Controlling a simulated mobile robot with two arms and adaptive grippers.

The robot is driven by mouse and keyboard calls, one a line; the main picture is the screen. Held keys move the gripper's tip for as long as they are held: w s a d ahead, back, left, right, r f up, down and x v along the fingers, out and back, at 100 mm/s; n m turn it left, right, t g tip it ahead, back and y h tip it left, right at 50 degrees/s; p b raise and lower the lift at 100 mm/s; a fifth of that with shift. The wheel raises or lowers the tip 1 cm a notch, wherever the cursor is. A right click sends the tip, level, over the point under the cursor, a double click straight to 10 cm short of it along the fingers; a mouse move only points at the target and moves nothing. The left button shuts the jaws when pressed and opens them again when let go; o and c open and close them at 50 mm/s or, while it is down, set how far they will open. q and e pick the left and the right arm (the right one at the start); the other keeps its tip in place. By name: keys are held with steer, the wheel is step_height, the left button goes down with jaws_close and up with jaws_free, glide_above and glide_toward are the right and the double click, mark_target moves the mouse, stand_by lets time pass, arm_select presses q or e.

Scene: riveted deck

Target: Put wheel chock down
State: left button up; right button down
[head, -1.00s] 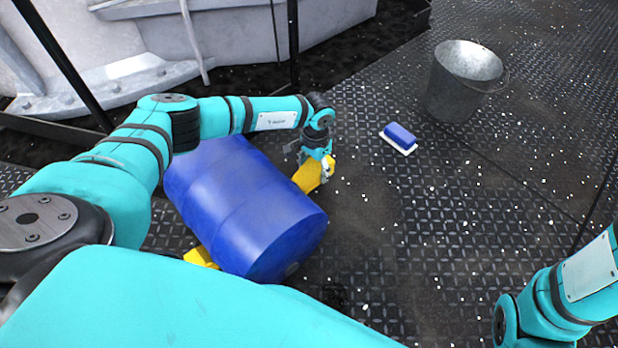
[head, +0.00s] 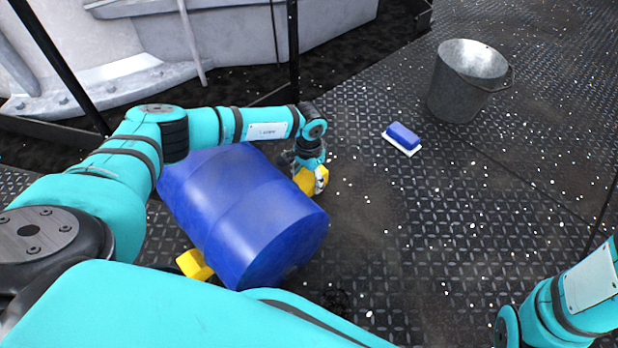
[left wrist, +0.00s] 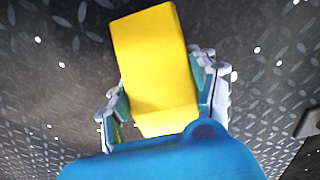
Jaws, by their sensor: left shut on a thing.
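A yellow wheel chock (head: 307,178) is held by my left gripper (head: 318,180) at the far right side of a blue drum lying on its side. In the left wrist view the chock (left wrist: 155,70) sits between the two fingers of my left gripper (left wrist: 165,108). I cannot tell whether the chock touches the drum or the deck. My right gripper is outside the frames; only part of my right arm shows.
A second yellow chock (head: 194,264) lies against the drum's near left side. A blue-and-white brush (head: 402,138) lies on the deck to the right. A metal bucket (head: 466,85) stands behind it. The riveted deck (head: 450,220) is clear at centre right.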

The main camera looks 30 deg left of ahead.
mark_target(309, 174)
arm_select(q)
steer(key=shift+f, duration=0.35)
steer(key=o, duration=1.5)
step_height(309, 174, up, 13)
steer(key=p, duration=0.8)
steer(key=shift+r, duration=0.15)
